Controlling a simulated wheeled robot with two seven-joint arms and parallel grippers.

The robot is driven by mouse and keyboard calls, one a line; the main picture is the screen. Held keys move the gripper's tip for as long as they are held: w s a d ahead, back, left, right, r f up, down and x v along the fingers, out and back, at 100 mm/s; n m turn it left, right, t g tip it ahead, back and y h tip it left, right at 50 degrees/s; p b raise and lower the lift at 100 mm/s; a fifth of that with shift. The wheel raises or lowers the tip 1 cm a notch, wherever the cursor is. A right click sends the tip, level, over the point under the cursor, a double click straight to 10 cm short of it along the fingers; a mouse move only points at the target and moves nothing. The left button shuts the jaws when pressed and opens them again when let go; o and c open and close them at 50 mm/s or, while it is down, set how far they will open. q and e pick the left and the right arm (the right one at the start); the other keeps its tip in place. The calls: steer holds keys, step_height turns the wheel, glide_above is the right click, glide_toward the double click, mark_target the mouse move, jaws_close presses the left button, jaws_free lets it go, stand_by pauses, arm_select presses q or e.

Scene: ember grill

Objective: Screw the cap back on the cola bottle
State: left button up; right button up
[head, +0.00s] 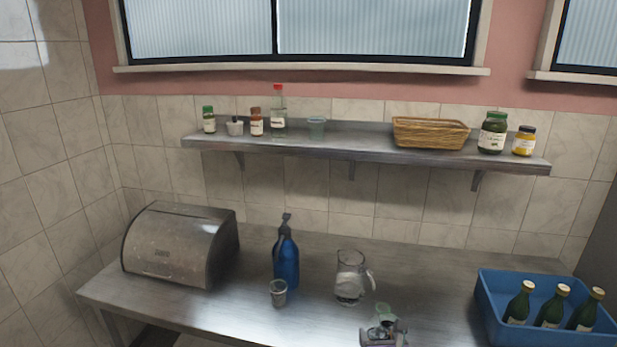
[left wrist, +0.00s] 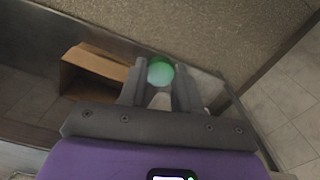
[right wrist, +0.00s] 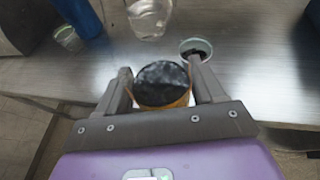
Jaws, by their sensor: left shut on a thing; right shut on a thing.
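My right gripper (right wrist: 160,88) is shut on a round thing (right wrist: 160,82) with a dark, speckled top and an orange-yellow side. In the head view my right gripper (head: 383,335) shows at the bottom edge, over the front of the counter. My left gripper (left wrist: 160,85) is shut on a round green thing (left wrist: 160,71) with something pale below it. It is outside the head view. I cannot make out for certain which held thing is the cola bottle or its cap; no cola label shows.
A green-rimmed cup (right wrist: 196,48) stands just beyond my right gripper. A glass pitcher (head: 350,278), blue bottle (head: 286,262), small glass (head: 278,292) and bread box (head: 180,245) stand on the counter (head: 215,308). A blue crate (head: 490,300) holds green bottles. A cardboard box (left wrist: 88,72) lies below my left gripper.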

steer(key=s+a+f+n+g+y, duration=0.1)
steer(key=s+a+f+n+y, duration=0.3)
steer(key=a+f, duration=0.2)
steer(key=s+a+f+n+g+y, duration=0.2)
steer(key=s+a+f+n+y, duration=0.1)
steer(key=a+f, duration=0.4)
steer(key=shift+s+a+f+n+y, duration=0.3)
steer(key=shift+n+y, duration=0.2)
steer(key=shift+y, duration=0.4)
steer(key=shift+s, duration=0.1)
arm_select(q)
steer(key=shift+w, duration=0.1)
steer(key=w+d+r+m, duration=0.3)
steer(key=d+r+m, duration=0.2)
steer(key=d+r, duration=0.5)
steer(key=w+d+r+m, duration=0.2)
steer(key=d+r+m, duration=0.3)
steer(key=d+r, duration=0.6)
steer(key=shift+w+r+m, duration=0.25)
steer(key=shift+w+m, duration=0.05)
steer(key=shift+w, duration=0.1)
